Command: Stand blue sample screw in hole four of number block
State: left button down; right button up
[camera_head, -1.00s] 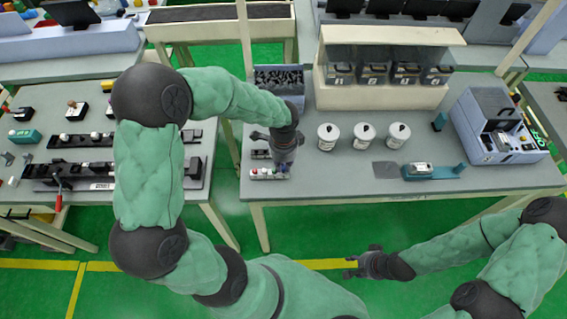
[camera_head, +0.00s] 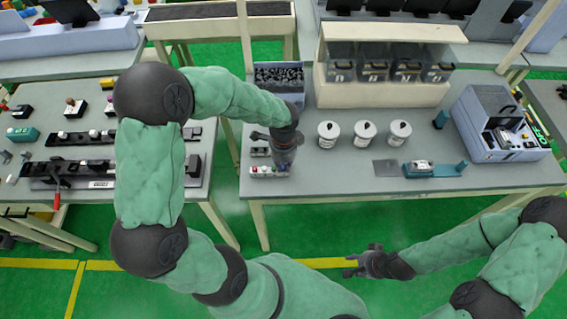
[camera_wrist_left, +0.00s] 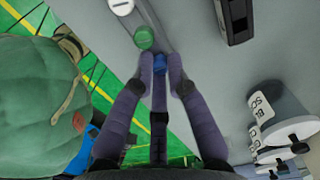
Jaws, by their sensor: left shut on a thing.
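The number block (camera_head: 258,174) is a small pale strip at the front left of the middle table, with white, red and green screw heads on it. In the left wrist view it runs up from my fingertips, with a green screw (camera_wrist_left: 144,38) and a white screw (camera_wrist_left: 120,6) standing in it. My left gripper (camera_wrist_left: 160,70) is shut on the blue sample screw (camera_wrist_left: 159,63), at the block's end beside the green screw. How deep the blue screw sits is hidden by the fingers. My right gripper (camera_head: 352,266) is open and empty, off the table's front edge.
A second small dark block (camera_head: 260,152) stands just behind the number block. A bin of dark parts (camera_head: 279,76) is further back. Three white jars (camera_head: 364,134) stand to the right, before the numbered bins (camera_head: 374,70). A teal fixture (camera_head: 436,170) lies further right.

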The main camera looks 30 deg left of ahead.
pick_arm(q)
jog(key=c, duration=1.1)
grip_release()
jog(key=shift+c, duration=0.2)
jog(key=shift+r, duration=0.1)
notch_tip(320, 180, up, 12)
